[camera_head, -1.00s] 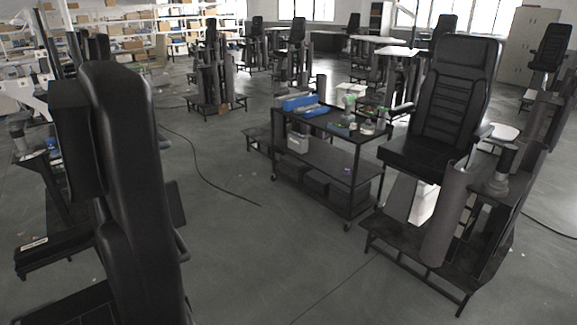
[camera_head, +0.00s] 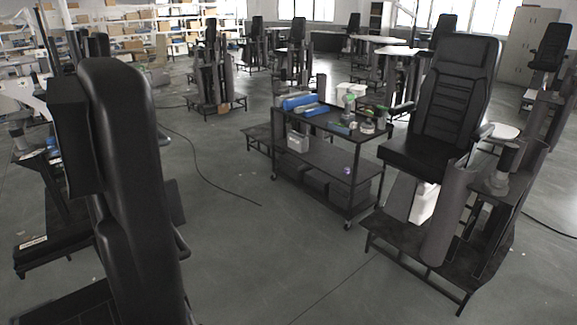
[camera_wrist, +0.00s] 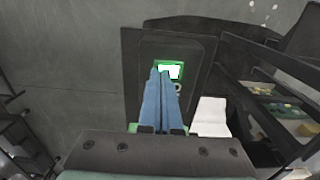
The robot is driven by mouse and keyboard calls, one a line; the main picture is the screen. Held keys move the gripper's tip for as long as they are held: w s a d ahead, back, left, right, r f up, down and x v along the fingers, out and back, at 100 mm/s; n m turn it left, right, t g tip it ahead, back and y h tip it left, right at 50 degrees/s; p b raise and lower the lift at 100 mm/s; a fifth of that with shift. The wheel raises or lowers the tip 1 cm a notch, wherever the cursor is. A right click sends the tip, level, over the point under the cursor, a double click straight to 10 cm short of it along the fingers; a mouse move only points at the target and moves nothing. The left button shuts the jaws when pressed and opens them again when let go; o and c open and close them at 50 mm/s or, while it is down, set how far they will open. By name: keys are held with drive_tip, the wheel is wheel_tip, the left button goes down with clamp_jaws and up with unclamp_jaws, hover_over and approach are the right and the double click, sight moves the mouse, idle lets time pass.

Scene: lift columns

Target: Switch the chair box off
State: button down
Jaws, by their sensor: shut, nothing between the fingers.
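In the wrist view a dark box (camera_wrist: 194,48) stands close in front of my gripper. A green-framed part with a bright white face (camera_wrist: 174,70) is set in it. My gripper (camera_wrist: 160,74) has two blue fingers held together, with nothing between them. Their tips overlap the lower left of the green part in the picture; I cannot tell whether they touch it. A small pale round mark shows just right of the fingers, and the fingers hide part of the box's face. In the head view neither my gripper nor the green part can be made out.
In the head view a black chair (camera_head: 452,95) on a lift column stands at the right. Another chair (camera_head: 128,170) fills the left foreground. A dark cart (camera_head: 325,160) with tools stands between them. A cable lies on the grey floor (camera_head: 255,245), which is otherwise open in the middle.

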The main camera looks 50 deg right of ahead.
drive_tip(key=shift+f, duration=0.4)
drive_tip(key=shift+r, duration=0.15)
wheel_tip(320, 180, up, 7)
drive_tip(key=p, duration=0.7)
idle(0.7)
